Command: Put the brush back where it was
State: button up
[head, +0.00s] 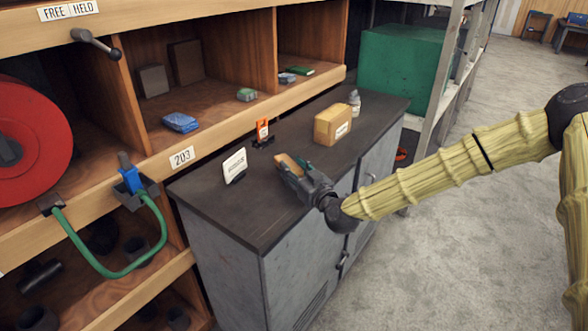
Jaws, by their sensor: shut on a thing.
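My gripper (291,170) reaches in from the right over the dark worktop of a grey cabinet. It is shut on a small tan-brown block-like thing (286,160), which looks like the brush. A bit of dark green shows beside it. My gripper's fingers hide much of it, and bristles cannot be made out. It is at or just above the worktop (262,215); I cannot tell whether it touches. A white printed card (235,165) stands to its left, and an orange tag on a small black stand (263,132) is behind it.
A cardboard box (333,124) and a small pale bottle (354,103) stand farther back on the worktop. Wooden shelves hold a blue packet (180,122). A blue-handled piece (130,180) with a green hose sits at the shelf edge. The worktop's front left is clear.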

jog(key=shift+f, duration=0.2)
jog(key=o, duration=1.1)
jog(key=shift+r, duration=0.1)
jog(key=shift+r, duration=0.2)
jog(key=b+v, duration=0.2)
jog(key=v, duration=1)
jog(key=shift+f, duration=0.15)
